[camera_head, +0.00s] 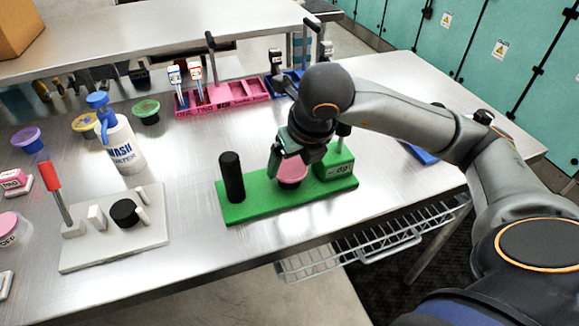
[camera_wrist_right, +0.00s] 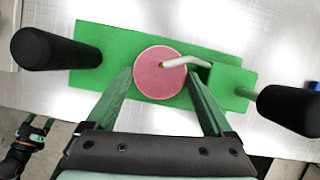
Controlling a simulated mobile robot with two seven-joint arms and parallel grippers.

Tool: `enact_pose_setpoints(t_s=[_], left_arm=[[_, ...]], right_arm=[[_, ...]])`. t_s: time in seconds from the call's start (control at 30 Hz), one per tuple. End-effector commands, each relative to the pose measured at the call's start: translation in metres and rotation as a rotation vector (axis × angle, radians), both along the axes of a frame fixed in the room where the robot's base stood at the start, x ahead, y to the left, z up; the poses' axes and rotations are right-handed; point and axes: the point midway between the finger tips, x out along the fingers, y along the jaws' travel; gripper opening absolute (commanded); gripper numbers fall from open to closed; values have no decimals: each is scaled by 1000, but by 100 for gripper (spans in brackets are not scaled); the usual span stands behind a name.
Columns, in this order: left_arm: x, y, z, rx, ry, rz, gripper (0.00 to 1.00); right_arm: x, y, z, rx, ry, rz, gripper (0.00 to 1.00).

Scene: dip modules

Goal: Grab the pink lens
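The pink lens (camera_wrist_right: 160,72) is a round disc on the green fixture (camera_wrist_right: 115,38). In the head view the lens (camera_head: 292,172) is partly hidden behind my right gripper (camera_head: 282,165), which reaches down over the green fixture (camera_head: 262,208). In the right wrist view the two green fingers of my right gripper (camera_wrist_right: 160,75) are spread, one on each side of the lens, with narrow gaps visible. My left gripper (camera_wrist_right: 38,128) shows small in the lower left of that view, its fingers apart and empty. It is not in the head view.
A black upright cylinder (camera_head: 231,177) stands on the fixture's left end. A thin pale arm (camera_wrist_right: 185,63) reaches over the lens. A grey-white fixture (camera_head: 80,253), a wash bottle (camera_head: 122,145) and a pink rack (camera_head: 250,93) stand nearby. Bare table lies between the two fixtures.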

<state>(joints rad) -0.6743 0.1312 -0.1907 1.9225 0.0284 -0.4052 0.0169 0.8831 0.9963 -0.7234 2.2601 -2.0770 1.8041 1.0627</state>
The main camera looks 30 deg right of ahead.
Motion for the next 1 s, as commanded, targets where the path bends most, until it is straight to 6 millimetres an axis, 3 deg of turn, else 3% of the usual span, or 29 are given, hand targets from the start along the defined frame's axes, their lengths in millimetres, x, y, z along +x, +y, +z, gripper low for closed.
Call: enact_pose_setpoints(t_s=[0.03, 0.33, 0.73, 0.9, 1.0], left_arm=[[0, 0, 0, 0, 0, 0, 79], [0, 0, 0, 1, 0, 1, 79], [0, 1, 1, 2, 1, 0, 79], [0, 1, 4, 2, -2, 1, 79], [1, 2, 4, 2, -5, 3, 79]], right_arm=[[0, 0, 0, 0, 0, 0, 66], [0, 0, 0, 0, 0, 0, 33], [1, 1, 9, 2, -2, 0, 33], [2, 1, 36, 3, -7, -1, 33], [-18, 2, 56, -1, -10, 2, 33]])
